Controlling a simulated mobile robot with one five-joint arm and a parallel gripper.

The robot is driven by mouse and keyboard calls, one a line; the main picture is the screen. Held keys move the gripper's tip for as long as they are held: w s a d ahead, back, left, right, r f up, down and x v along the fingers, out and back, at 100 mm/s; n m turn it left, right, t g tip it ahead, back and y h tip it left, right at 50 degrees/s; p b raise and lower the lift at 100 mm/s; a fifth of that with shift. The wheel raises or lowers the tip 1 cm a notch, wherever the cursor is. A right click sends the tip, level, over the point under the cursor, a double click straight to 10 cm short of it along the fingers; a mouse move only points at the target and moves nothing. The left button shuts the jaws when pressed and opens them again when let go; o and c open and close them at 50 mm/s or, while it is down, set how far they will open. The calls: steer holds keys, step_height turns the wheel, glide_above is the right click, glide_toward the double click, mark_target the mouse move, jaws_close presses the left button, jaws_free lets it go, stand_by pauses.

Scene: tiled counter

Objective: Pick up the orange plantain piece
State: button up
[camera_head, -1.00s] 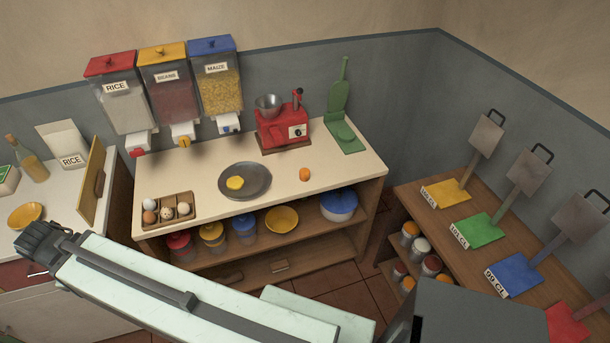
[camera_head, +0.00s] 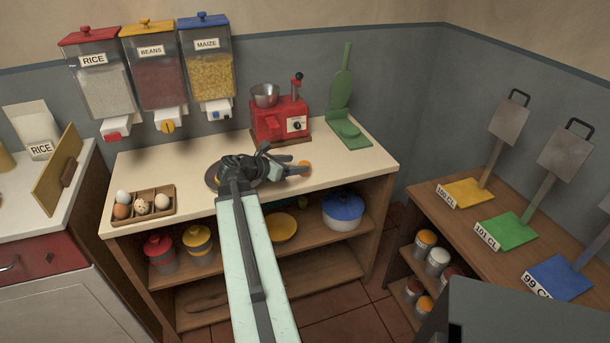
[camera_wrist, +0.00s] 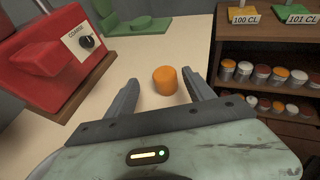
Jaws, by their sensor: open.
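The orange plantain piece (camera_wrist: 165,81) is a short, upright-looking orange cylinder on the cream counter. In the wrist view it sits just ahead of and between the two dark fingers of my gripper (camera_wrist: 160,93), which is open and empty.
A red grinder (camera_head: 280,120) stands behind my gripper, close on the left in the wrist view (camera_wrist: 55,55). A dark plate (camera_head: 213,178) is mostly hidden under my arm. An egg tray (camera_head: 145,205) is at left; a green press (camera_head: 345,110) is at back right.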

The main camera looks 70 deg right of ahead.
steer(key=b+x, duration=0.1)
steer(key=x, duration=0.1)
steer(key=b+x, duration=0.1)
steer(key=x, duration=0.2)
steer(key=b+x, duration=0.1)
steer(key=x, duration=0.1)
steer(key=shift+s+f, duration=0.35)
steer(key=shift+r, duration=0.1)
jaws_close()
